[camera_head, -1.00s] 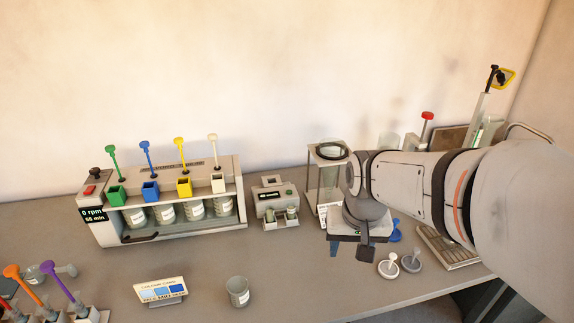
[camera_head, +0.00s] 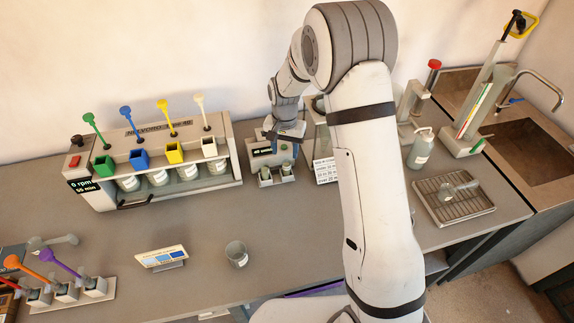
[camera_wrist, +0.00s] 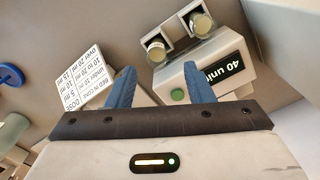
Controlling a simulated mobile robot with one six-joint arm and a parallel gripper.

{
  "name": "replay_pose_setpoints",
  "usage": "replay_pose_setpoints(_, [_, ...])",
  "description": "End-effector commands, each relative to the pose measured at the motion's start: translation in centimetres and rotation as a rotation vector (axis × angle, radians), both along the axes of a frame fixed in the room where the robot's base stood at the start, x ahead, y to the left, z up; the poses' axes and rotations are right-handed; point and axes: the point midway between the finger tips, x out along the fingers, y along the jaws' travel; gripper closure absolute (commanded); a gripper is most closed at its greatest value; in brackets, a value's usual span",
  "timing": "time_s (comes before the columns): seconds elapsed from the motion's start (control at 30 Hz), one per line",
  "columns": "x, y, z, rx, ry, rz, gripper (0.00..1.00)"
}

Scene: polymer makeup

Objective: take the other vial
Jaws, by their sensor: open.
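Two small vials with pale contents sit side by side in square holders on the front of a grey device (camera_head: 262,152) with a dark display. In the wrist view they are the near vial (camera_wrist: 157,48) and the far vial (camera_wrist: 201,23), seen from above. In the head view they are the left vial (camera_head: 265,175) and the right vial (camera_head: 287,170). The device's display and green button show in the wrist view (camera_wrist: 178,95). My gripper (camera_wrist: 159,85) is open and empty, its blue fingers apart above the device body, behind the vials. My arm hides part of the device in the head view.
A printed dosing card (camera_wrist: 88,82) stands beside the device. A mixer with several coloured-handled paddles (camera_head: 160,150) stands to the left. A beaker (camera_head: 236,254) and colour card (camera_head: 162,257) stand in front.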

Motion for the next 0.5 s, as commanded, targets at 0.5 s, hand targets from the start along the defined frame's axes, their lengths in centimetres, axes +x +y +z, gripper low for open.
replay_pose_setpoints(0.5, [0.1,-0.5,-6.2,0.000,0.002,-0.002,0.53])
